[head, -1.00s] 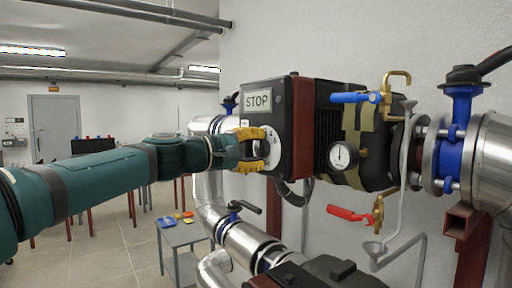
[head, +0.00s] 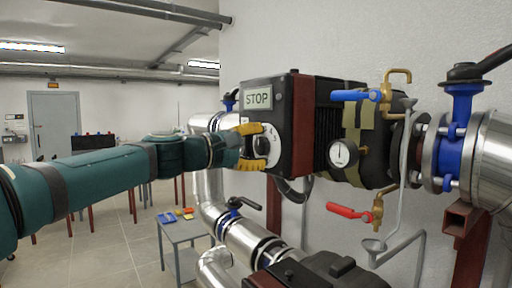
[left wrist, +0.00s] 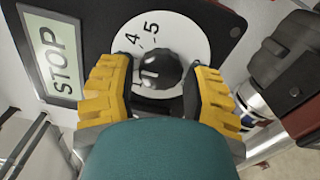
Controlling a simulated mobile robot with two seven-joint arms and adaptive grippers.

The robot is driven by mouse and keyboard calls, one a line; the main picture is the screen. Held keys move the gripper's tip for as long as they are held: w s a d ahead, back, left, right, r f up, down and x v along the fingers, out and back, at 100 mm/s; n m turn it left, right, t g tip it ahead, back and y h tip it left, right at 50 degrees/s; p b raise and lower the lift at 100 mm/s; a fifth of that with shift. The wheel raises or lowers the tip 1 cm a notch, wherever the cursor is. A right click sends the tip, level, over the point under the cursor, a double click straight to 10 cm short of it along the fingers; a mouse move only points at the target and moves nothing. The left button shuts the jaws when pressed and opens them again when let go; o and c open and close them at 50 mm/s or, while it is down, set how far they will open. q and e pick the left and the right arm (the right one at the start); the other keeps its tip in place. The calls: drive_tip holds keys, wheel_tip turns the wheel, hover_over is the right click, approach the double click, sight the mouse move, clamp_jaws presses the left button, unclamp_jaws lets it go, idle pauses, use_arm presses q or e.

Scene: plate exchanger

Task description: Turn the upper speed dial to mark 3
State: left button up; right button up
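The upper speed dial is a round black knob (left wrist: 159,70) on a white disc (left wrist: 190,28) with black numerals. In the left wrist view 4 and 5 are readable above the knob. The rest of the scale is hidden by the fingers and wrist. A white mark shows on the knob's left part. In the head view the disc (head: 272,143) sits on the black pump box. My left gripper (head: 250,147) has its yellow fingers around the knob, one on each side. In the left wrist view narrow gaps seem to separate them from it, so it looks open.
To the right are a gauge (head: 343,152), a blue-handled valve (head: 355,96) and a red-handled valve (head: 348,211). A lower pump (head: 325,272) and pipes lie below. A small table (head: 184,232) stands lower left.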

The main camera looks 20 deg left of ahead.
use_arm(q)
drive_tip(key=shift+o, duration=1.1)
drive_tip(key=shift+s+a, duration=0.1)
drive_tip(key=v, duration=1.1)
drive_tip(key=shift+s+a, duration=0.25)
drive_tip(key=shift+s, duration=0.05)
